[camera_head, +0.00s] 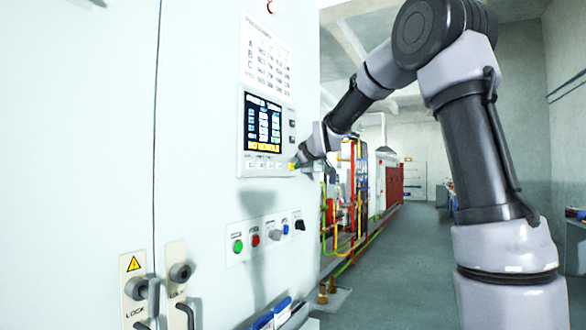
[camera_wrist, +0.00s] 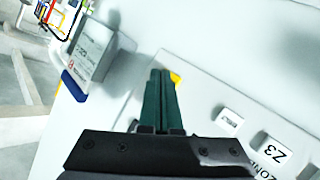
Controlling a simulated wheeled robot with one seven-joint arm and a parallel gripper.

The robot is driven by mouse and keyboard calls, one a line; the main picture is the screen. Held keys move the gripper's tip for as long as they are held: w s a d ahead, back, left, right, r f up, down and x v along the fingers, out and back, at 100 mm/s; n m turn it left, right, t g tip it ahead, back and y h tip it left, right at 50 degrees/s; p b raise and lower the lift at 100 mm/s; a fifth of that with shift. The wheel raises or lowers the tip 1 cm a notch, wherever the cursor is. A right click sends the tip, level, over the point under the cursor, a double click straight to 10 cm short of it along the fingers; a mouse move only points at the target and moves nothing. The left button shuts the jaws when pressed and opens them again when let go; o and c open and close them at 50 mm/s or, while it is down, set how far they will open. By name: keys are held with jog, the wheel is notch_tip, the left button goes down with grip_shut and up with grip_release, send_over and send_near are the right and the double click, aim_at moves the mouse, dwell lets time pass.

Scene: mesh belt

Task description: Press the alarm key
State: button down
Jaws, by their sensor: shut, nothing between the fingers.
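A yellow key (camera_head: 292,166) sits at the right end of the key row below the cabinet's screen. I take it for the alarm key, but I cannot read a label on it. In the wrist view only part of the yellow key (camera_wrist: 175,77) shows, just beyond and right of the fingertips. My gripper (camera_head: 297,164) is at the right end of this row. Its green fingers (camera_wrist: 162,72) are together and empty, with tips right at the yellow key. I cannot tell whether they touch it.
The screen panel (camera_head: 242,155) is on the pale cabinet face (camera_head: 205,130). White keys (camera_wrist: 229,122) lie beside the yellow one. Below are a green button (camera_head: 238,246), a red button (camera_head: 255,240) and knobs. Lock handles (camera_head: 180,272) stick out at lower left. Floor is free at right.

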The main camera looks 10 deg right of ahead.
jog(key=shift+w+a, duration=0.1)
jog(key=shift+a, duration=0.05)
dwell(0.4)
jog(key=shift+s+d, duration=0.5)
jog(key=shift+d, duration=0.15)
dwell(0.4)
jog(key=s+d+f+m+g+h, duration=0.1)
jog(key=s+d+f+m+g, duration=0.2)
jog(key=s, duration=0.7)
jog(key=s+d+m+g, duration=0.1)
jog(key=s+d+m, duration=0.3)
jog(key=s, duration=0.7)
jog(key=s+d+f+m+g, duration=0.1)
jog(key=s+f, duration=0.4)
jog(key=s, duration=0.5)
jog(key=s+f+m+g, duration=0.2)
jog(key=s+f+m, duration=0.1)
jog(key=s, duration=0.7)
jog(key=shift+d+f+m, duration=0.35)
jog(key=shift+f+m, duration=0.05)
jog(key=shift+f, duration=0.45)
